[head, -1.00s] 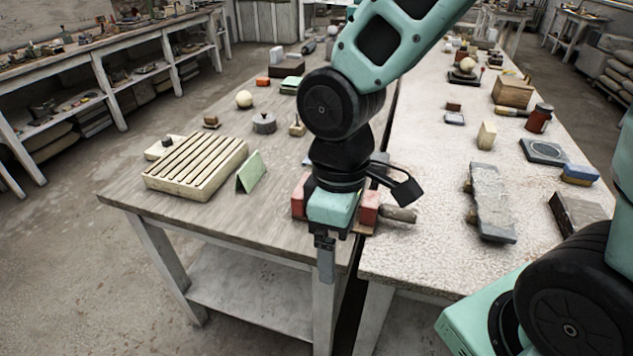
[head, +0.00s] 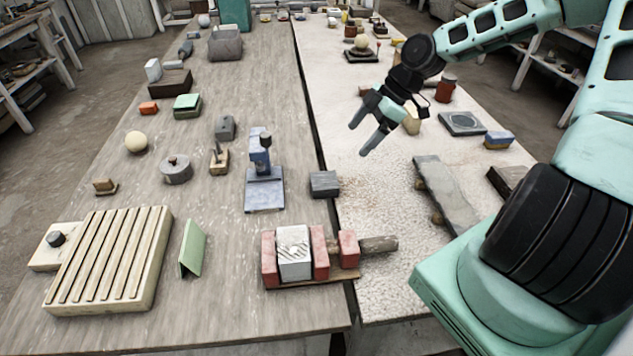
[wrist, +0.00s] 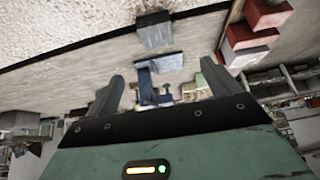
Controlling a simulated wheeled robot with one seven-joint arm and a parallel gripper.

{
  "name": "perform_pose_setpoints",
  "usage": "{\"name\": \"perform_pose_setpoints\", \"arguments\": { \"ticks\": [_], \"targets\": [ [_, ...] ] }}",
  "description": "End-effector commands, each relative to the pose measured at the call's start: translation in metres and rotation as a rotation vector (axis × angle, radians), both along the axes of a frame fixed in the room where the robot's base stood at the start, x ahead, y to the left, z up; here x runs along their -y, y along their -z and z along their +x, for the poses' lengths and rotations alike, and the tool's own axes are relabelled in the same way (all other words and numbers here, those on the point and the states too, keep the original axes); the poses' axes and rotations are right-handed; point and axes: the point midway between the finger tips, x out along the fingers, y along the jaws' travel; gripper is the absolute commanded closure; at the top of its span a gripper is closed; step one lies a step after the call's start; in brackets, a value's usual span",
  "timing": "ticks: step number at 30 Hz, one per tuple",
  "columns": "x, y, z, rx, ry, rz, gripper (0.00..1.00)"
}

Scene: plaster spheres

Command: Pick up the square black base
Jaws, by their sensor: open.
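My gripper (head: 359,139) is open and empty, held above the pale right table, with its fingers pointing left and down in the head view. In the wrist view its two fingers (wrist: 163,88) are spread with nothing between them nearby. A dark square base (head: 361,56) carrying a pale sphere stands far back on the right table, beyond my gripper. A flat dark square piece with a round grey disc (head: 462,123) lies on the same table, right of my gripper. I cannot tell for sure which is the named base. Neither is recognizable in the wrist view.
A grey block (head: 324,184) sits by the gap between the tables, and a blue press-like stand (head: 265,190) left of it. Red blocks (head: 319,254) clasp a white block in front. A rough grey slab (head: 445,195) lies right.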

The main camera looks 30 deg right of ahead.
Motion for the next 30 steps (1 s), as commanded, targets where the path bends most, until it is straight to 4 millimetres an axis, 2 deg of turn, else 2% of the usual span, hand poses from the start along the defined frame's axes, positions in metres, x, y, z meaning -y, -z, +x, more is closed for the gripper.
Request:
{"name": "perform_pose_setpoints", "arguments": {
  "ticks": [2, 5, 18, 30],
  "targets": [
    [0.003, 0.001, 0.002, 0.013, 0.003, 0.004, 0.11],
    [-0.002, 0.011, 0.005, 0.017, 0.000, 0.006, 0.11],
    [-0.046, 0.084, 0.022, 0.013, 0.000, 0.004, 0.11],
    [-0.063, 0.117, 0.029, 0.011, 0.002, 0.005, 0.11]
  ]
}}
